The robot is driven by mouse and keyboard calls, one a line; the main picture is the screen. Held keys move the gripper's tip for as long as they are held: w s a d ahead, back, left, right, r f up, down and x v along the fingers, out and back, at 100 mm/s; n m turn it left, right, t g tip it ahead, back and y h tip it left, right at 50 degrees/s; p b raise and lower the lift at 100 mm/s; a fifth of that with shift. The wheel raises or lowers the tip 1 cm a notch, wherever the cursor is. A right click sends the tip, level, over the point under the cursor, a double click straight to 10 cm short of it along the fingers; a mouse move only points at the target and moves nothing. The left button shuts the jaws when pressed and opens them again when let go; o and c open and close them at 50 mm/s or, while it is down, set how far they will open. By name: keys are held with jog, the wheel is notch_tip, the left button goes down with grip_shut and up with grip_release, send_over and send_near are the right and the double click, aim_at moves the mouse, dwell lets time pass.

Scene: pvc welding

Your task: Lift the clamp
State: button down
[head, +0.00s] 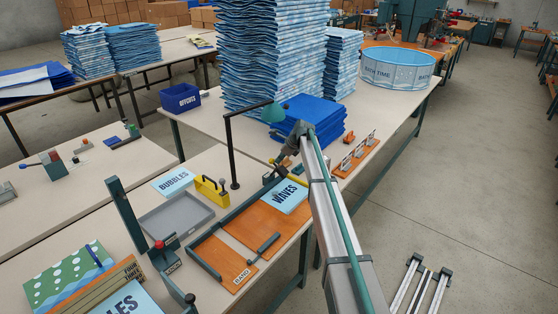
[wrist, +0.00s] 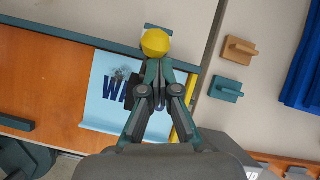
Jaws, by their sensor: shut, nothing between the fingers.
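My gripper (wrist: 154,72) is shut, with its fingertips together and empty. A yellow round knob (wrist: 155,42) lies right at the fingertips in the wrist view; I take it for the clamp's knob. I cannot tell whether the fingers touch it. A short grey-green bar (wrist: 158,28) shows behind the knob, and the rest of the clamp is hidden by the fingers. Beneath is a light blue WAVES sheet (head: 287,197) on an orange board (head: 246,236); the sheet (wrist: 98,108) also shows in the wrist view.
A black lamp post with a green shade (head: 231,150) stands close left of my gripper. Blue folded sheets (head: 310,112) and tall patterned stacks stand behind. Small orange and teal blocks (wrist: 226,88) lie on the right in the wrist view. A grey tray (head: 176,215) sits left.

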jog(key=shift+w+a+r+h, duration=0.15)
jog(key=shift+w+a+r, duration=0.05)
jog(key=shift+w+a, duration=0.5)
jog(key=shift+w+a+r+h, duration=0.15)
jog(key=shift+w+a, duration=0.45)
jog(key=shift+a, duration=0.1)
jog(key=shift+a, duration=0.1)
jog(key=shift+s+d+r+p, duration=0.15)
jog(key=shift+s+d+p, duration=0.15)
jog(key=shift+d+p, duration=0.15)
jog(key=d+r+b, duration=0.3)
jog(key=r, duration=0.7)
jog(key=shift+s+d+r, duration=0.2)
jog(key=shift+s+r, duration=0.05)
jog(key=shift+r, duration=0.15)
